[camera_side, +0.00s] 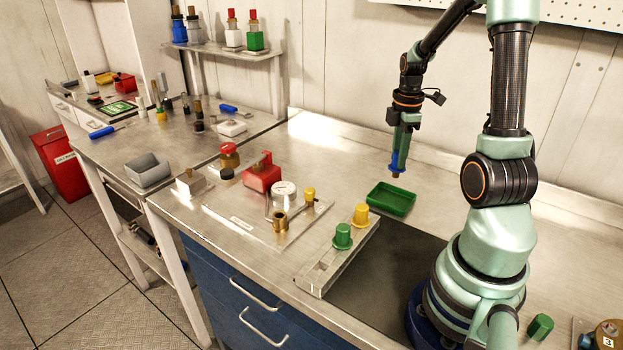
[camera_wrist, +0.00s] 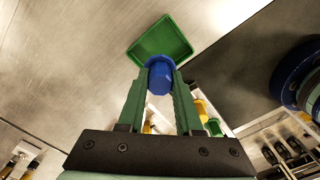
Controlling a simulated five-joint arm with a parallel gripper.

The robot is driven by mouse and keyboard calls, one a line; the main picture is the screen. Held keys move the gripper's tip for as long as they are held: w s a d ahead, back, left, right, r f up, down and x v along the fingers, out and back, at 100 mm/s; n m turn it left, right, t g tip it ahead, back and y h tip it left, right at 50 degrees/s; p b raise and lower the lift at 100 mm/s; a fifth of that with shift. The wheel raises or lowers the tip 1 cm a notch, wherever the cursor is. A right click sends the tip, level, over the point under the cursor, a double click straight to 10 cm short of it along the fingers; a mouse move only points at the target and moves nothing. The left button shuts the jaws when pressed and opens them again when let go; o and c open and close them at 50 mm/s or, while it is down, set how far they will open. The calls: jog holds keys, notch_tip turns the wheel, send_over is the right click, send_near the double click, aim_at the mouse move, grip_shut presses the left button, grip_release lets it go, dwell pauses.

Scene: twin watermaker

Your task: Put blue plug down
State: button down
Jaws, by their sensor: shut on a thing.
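My gripper (camera_side: 399,150) hangs above the steel bench with its fingers pointing down. It is shut on the blue plug (camera_side: 396,162), which sits between the fingertips with its lower end free in the air. In the wrist view the blue plug (camera_wrist: 160,76) shows between the two green fingers, in front of the green tray (camera_wrist: 181,33). In the side view the empty green tray (camera_side: 384,207) lies on the bench, below the plug and slightly to its left. The plug is clear of the tray and bench.
A metal rack (camera_side: 322,270) holds a green plug (camera_side: 342,236) and a yellow plug (camera_side: 361,215) near the tray. A dark mat (camera_side: 375,275) lies beside it. A gauge and brass fittings stand on a plate (camera_side: 250,222) to the left. Bench behind the tray is clear.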

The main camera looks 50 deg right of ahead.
aim_at(395, 177)
jog(key=shift+f, duration=3.65)
jog(key=shift+f, duration=0.15)
jog(key=c, duration=0.6)
grip_release()
